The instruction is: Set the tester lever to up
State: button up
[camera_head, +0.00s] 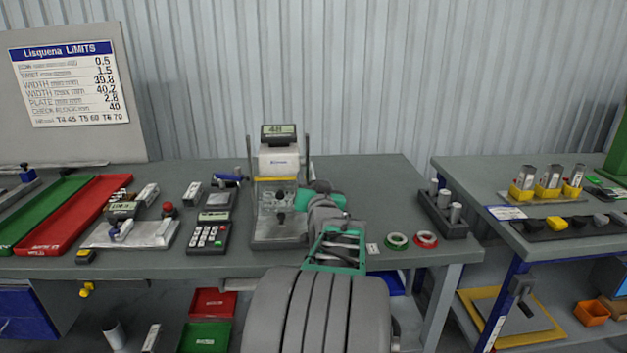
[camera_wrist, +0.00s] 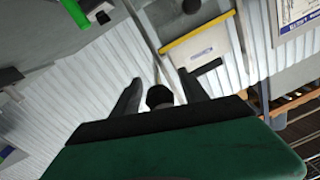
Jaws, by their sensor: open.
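The tester (camera_head: 279,162) is a pale upright machine with a yellow stripe and a small display, standing mid-table. Its yellow-striped body also shows tilted in the wrist view (camera_wrist: 199,38). My gripper (camera_head: 318,190) is at the tester's right side. In the wrist view its two dark fingers (camera_wrist: 160,80) stand apart, with a round black knob (camera_wrist: 159,97) between them. The knob looks like the end of the tester lever, with a thin rod running up from it. I cannot tell whether the fingers touch it. In the head view my arm hides the lever's lower part.
A calculator-like keypad (camera_head: 208,237) and small gauges lie left of the tester, then a red tray (camera_head: 75,215) and a green tray (camera_head: 38,212). Green and red tape rolls (camera_head: 411,240) and a dark block with cylinders (camera_head: 443,213) lie to the right. A second table stands further right.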

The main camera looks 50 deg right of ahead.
jog(key=shift+c, duration=0.4)
grip_shut()
dwell(0.9)
